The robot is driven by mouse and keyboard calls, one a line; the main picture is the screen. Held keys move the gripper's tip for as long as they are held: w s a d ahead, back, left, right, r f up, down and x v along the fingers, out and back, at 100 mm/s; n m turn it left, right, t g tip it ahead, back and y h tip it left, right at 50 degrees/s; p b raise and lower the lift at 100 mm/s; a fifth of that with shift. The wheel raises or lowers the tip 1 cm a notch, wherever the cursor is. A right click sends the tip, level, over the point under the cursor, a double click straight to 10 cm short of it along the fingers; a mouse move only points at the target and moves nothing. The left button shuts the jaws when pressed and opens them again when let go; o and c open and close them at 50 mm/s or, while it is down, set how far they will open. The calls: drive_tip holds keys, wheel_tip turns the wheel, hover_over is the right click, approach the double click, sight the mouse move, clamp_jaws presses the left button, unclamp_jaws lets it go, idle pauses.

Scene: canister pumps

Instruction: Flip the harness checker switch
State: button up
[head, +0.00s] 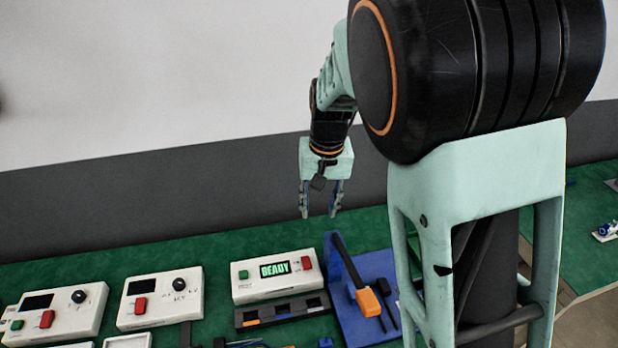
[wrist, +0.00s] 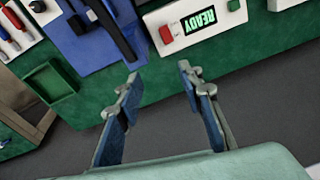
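A white box (head: 252,291) with a lit green READY display (head: 275,268) stands on the green bench. It has a green button (head: 243,275) at its left and a red switch (head: 307,264) at its right. I cannot read a label naming it the harness checker. In the wrist view the box is upside down at the top, with its red switch (wrist: 166,34) beside the display (wrist: 200,21). My gripper (head: 318,212) is open and empty, pointing down, above and behind the box. Its spread fingers (wrist: 159,76) touch nothing in the wrist view.
Two other white boxes (head: 160,287) (head: 60,301) with dark screens, black knobs and red switches stand left. A dark slotted holder (head: 283,310) lies in front of the READY box. A blue stand (head: 354,320) with a black, orange-ended lever (head: 350,262) rises close on its right.

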drive_tip(key=n+g, duration=0.1)
drive_tip(key=n, duration=0.1)
approach(305, 256)
drive_tip(key=shift+h, duration=0.3)
drive_tip(key=f, duration=0.2)
drive_tip(key=f+p, duration=0.1)
drive_tip(key=f, duration=0.5)
drive_tip(key=shift+w+a, duration=0.15)
drive_tip(key=shift+a, duration=0.15)
drive_tip(key=shift+c, duration=0.2)
